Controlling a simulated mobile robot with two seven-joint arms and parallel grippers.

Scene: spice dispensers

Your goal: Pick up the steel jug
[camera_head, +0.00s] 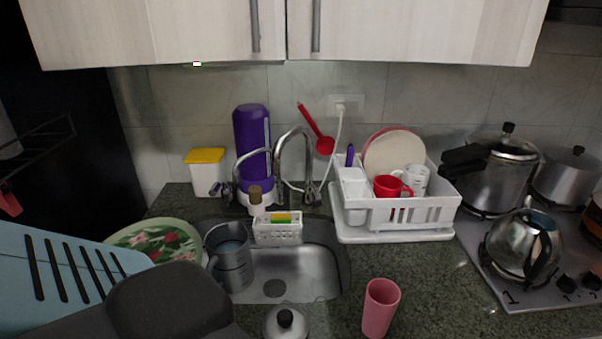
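The steel jug (229,257) is a grey metallic vessel with an open top, standing in the left part of the sink (318,262). Its handle side faces left, beside the floral plate. Neither of my gripper's fingertips shows in the head view, so I cannot see either gripper near the jug. A dark grey rounded shape and a light blue slotted part fill the lower left corner and hide what lies behind them.
A floral plate (160,240) is left of the jug, and a white sponge caddy (278,233) is right of it. The faucet (282,165) rises behind. A pink cup (380,307) and pot lid (286,323) are in front. A dish rack (405,214) and steel kettle (524,246) are further right.

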